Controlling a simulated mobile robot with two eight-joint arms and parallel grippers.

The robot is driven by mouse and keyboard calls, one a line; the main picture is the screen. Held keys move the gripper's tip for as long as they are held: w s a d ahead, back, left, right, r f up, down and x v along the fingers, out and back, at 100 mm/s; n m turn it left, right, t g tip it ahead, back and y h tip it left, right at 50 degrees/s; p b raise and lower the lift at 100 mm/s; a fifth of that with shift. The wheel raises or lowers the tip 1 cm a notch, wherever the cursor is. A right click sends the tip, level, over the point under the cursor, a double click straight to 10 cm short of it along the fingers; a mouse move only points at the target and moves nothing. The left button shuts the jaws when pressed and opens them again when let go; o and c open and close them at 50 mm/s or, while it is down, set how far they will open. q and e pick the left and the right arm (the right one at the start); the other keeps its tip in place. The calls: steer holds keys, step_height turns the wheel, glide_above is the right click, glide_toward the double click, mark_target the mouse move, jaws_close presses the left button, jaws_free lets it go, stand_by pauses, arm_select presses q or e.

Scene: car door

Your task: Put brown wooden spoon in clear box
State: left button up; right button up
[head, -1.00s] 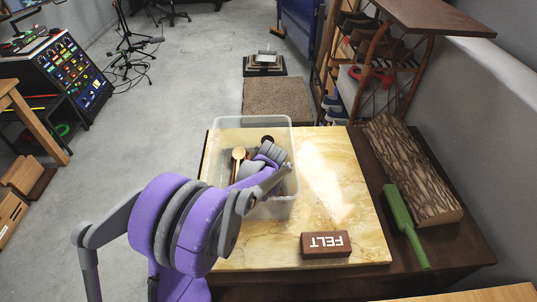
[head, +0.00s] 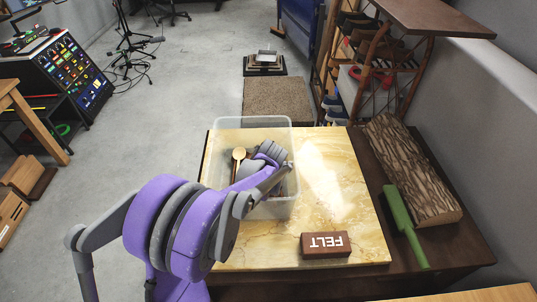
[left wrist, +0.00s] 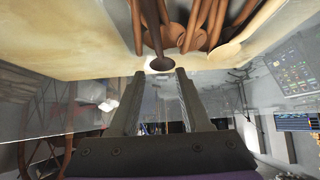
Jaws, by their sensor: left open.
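The clear box (head: 221,122) stands on the marble-look board, and a light wooden spoon (head: 239,154) shows inside it. My left gripper reaches into the box in the head view, its fingertips hidden by my arm. In the left wrist view my left gripper (left wrist: 153,76) is open. A dark brown spoon-like oval end (left wrist: 162,64) shows just beyond and between the fingertips, apart from them as far as I can tell. Several brown handles (left wrist: 165,28) lie there too, and the pale spoon (left wrist: 226,48) is to their right. My right gripper is not in view.
A brown FELT block (head: 326,245) lies at the board's front right. The board (head: 335,200) right of the box is mostly clear.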

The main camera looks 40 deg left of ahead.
arm_select(q)
steer(key=p+v, duration=0.1)
steer(key=v, duration=1)
steer(key=shift+s, duration=0.2)
steer(key=shift+d, duration=0.1)
